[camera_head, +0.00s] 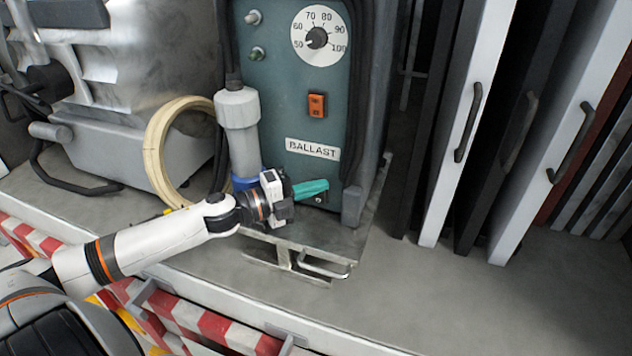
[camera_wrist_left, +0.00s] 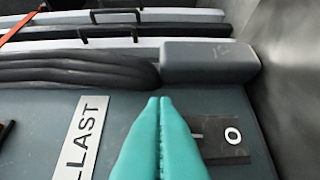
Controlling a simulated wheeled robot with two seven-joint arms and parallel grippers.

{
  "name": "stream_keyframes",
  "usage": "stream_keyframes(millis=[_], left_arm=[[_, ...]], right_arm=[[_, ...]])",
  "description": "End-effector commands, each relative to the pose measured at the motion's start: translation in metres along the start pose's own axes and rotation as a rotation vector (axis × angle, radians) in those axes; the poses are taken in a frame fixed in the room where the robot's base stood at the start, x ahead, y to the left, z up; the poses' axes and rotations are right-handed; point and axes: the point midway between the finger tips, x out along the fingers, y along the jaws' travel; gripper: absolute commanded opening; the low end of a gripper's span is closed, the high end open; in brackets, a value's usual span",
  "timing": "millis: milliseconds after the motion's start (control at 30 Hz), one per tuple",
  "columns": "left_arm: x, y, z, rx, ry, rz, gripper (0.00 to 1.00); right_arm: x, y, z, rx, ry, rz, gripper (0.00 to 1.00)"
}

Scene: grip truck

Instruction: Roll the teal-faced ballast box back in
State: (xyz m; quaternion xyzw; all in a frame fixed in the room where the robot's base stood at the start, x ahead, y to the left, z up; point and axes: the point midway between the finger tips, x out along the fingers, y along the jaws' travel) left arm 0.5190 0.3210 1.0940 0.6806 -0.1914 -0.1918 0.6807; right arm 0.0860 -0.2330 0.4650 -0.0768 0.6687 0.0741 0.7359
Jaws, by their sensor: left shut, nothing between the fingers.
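The face and label (camera_wrist_left: 80,138) also show in the left wrist view. My left gripper (camera_head: 322,185) has teal fingers and is at the lower part of the face, below the label. In the left wrist view its fingers (camera_wrist_left: 160,105) are shut together with nothing between them, beside a small dark plate (camera_wrist_left: 220,138). I cannot tell whether they touch the face. My right gripper is not in view.
A cable coil (camera_head: 158,150) and a grey metal machine (camera_head: 150,70) stand left. White panels with handles (camera_head: 468,130) stand right. The floor (camera_head: 450,300) at front right is clear.

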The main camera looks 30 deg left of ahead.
Motion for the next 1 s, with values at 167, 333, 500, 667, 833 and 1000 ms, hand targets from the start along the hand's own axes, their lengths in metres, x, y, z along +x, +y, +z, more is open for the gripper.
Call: stream_keyframes(millis=[167, 333, 500, 667, 833, 1000], left_arm=[[0.006, 0.001, -0.006, 0.0, 0.0, 0.001, 0.0], [0.007, 0.0, -0.007, 0.0, -0.001, 0.0, 0.0], [0.007, 0.0, -0.007, 0.0, -0.001, 0.0, 0.0], [0.008, 0.0, -0.007, 0.0, -0.001, 0.001, 0.0], [0.015, 0.0, -0.015, 0.002, 0.001, 0.002, 0.0], [0.03, 0.002, -0.032, 0.005, 0.005, 0.006, 0.0]], right_arm=[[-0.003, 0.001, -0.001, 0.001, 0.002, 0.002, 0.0], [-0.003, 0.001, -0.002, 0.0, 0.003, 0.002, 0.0], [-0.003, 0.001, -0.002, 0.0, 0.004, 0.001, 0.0], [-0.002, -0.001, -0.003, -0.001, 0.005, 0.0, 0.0], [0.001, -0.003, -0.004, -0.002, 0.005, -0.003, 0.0], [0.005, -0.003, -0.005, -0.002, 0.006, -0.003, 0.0]])
